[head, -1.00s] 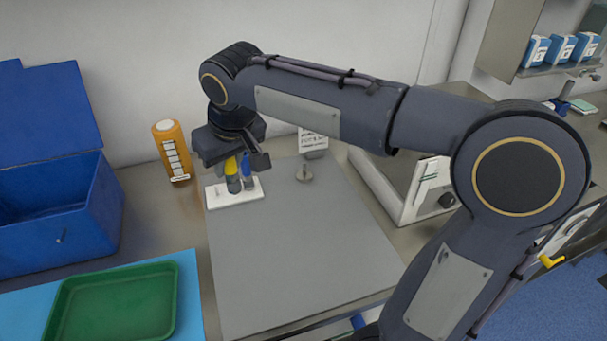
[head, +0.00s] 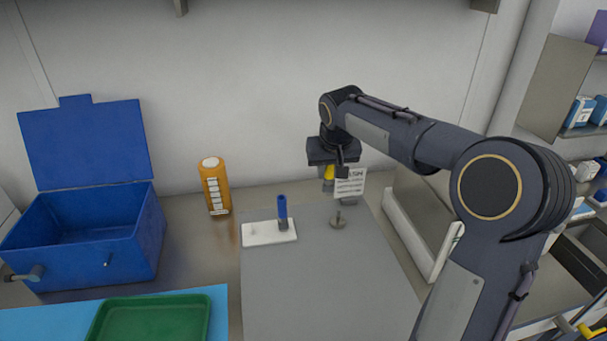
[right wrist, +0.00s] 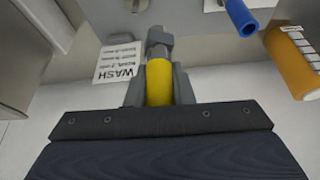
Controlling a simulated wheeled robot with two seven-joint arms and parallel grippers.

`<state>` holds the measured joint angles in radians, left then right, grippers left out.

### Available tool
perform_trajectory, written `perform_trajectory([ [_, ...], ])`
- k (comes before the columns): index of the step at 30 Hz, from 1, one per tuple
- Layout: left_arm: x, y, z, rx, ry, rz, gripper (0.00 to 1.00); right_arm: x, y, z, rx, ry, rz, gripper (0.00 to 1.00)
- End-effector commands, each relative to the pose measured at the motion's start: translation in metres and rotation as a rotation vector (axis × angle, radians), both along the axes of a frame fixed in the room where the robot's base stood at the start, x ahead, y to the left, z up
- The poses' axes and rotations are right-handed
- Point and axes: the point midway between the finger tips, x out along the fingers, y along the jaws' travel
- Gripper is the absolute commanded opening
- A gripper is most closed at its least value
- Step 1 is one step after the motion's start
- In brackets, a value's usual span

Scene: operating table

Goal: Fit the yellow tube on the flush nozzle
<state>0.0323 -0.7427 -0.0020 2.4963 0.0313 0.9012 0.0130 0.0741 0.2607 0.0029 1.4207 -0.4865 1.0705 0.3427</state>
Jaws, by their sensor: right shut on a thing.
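The yellow tube (head: 329,172) is upright in my right gripper (head: 335,164), held above the mat near the wash card. In the right wrist view the two fingers grip the yellow tube (right wrist: 159,82) from both sides, with a grey part of it beyond them. The flush nozzle (head: 338,221) is a small metal post on a round base on the grey mat, below and slightly right of the tube. The tube and nozzle look apart. My left gripper is out of view.
A blue tube (head: 282,212) stands upright in a white rack (head: 256,234) left of the nozzle. The WASH card (head: 350,184) stands behind the nozzle. An orange bottle (head: 215,187), a blue open box (head: 80,255) and a green tray (head: 150,322) are further left. The mat's front is clear.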

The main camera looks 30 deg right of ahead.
Motion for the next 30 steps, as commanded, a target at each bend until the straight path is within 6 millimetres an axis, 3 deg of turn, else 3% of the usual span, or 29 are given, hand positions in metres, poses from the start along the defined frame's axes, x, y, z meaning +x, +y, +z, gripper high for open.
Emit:
perform_trajectory([
  [3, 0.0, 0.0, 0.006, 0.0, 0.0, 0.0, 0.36, 0.002, -0.024, -0.002, 0.002, 0.0, -0.049, 0.0],
  [8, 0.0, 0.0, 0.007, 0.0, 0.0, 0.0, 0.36, 0.003, -0.038, -0.005, 0.003, -0.001, -0.079, 0.0],
  [17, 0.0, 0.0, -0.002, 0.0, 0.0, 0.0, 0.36, 0.003, -0.04, -0.016, 0.003, -0.001, -0.082, 0.0],
  [30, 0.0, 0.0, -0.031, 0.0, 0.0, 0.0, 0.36, 0.002, -0.04, -0.05, 0.003, -0.001, -0.082, 0.0],
])
